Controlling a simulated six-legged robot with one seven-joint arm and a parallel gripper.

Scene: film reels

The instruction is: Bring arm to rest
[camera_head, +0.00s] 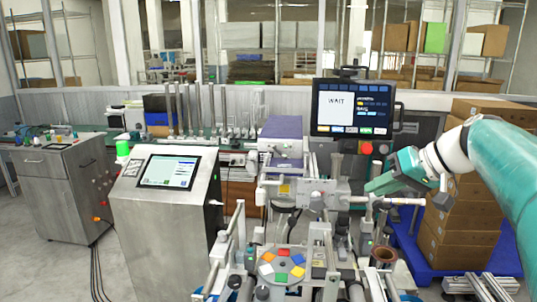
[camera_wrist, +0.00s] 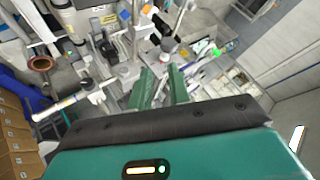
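My arm (camera_head: 505,165) is teal and white and reaches in from the right in the head view. My gripper (camera_head: 372,188) is in the air above the right part of the machine, left of the stacked boxes, with its fingers pointing left. In the wrist view its two green fingers (camera_wrist: 162,82) stand apart with a gap between them, and I see nothing held. A brown spool core (camera_head: 384,256) sits on the machine below the gripper; a similar brown ring shows in the wrist view (camera_wrist: 41,63). A monitor (camera_head: 352,108) reading "WAIT" stands behind the gripper.
The machine carries rollers, posts and a disc with coloured squares (camera_head: 282,268). A steel console (camera_head: 165,205) and a cabinet (camera_head: 62,185) stand left. Brown boxes (camera_head: 462,225) are stacked on a blue pallet (camera_head: 440,272) beneath my arm. Open floor lies between cabinet and console.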

